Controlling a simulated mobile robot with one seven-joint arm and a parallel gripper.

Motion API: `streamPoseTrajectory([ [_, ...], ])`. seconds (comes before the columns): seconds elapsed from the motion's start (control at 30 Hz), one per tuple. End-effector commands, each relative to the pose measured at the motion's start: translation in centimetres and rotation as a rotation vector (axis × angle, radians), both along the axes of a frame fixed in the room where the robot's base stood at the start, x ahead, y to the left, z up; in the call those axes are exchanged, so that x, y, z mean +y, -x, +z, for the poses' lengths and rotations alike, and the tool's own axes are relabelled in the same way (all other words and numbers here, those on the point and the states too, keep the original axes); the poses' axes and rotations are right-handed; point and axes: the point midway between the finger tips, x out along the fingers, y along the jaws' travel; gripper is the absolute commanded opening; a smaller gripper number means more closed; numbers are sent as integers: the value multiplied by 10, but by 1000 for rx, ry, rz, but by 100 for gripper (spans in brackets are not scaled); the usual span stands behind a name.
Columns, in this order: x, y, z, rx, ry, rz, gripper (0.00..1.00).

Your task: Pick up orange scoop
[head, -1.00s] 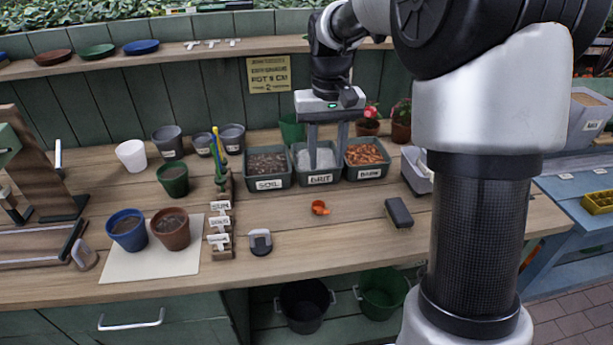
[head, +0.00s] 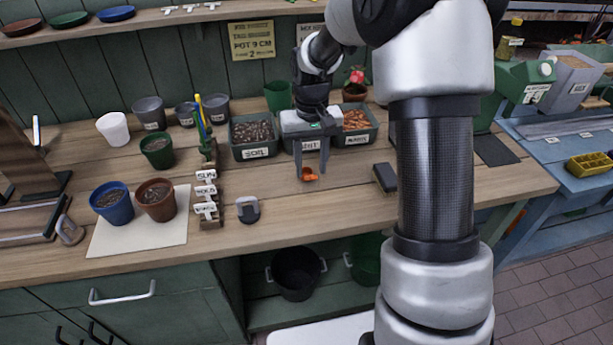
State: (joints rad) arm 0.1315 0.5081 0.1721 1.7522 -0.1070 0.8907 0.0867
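The small orange scoop (head: 309,174) lies on the wooden workbench, in front of the middle grit bin. My gripper (head: 311,172) points down over it, with one finger on each side of the scoop in the picture. The fingers are apart, so the gripper is open. I cannot tell whether the fingertips touch the scoop or the bench.
The soil bin (head: 254,153) and the bark bin (head: 354,139) flank the grit bin, which my gripper mostly covers. A dark block (head: 384,178) lies to the right and a grey tool (head: 248,209) to the left front. The label rack (head: 206,199) stands further left.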

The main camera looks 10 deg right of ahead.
Motion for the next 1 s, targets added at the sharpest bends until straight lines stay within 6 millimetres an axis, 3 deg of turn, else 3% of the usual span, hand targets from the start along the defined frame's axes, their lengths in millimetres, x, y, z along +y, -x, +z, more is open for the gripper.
streamPoseTrajectory([
  [0.3, -1, -6, -44, 1, 0, 0, 37],
  [0.53, -1, -6, -47, -1, 0, 0, 37],
  [0.57, -1, -6, -47, -1, 0, 0, 35],
  [0.77, -1, -6, -47, -1, 0, 0, 1],
  [1.0, -1, -6, -47, -1, 0, 0, 0],
])
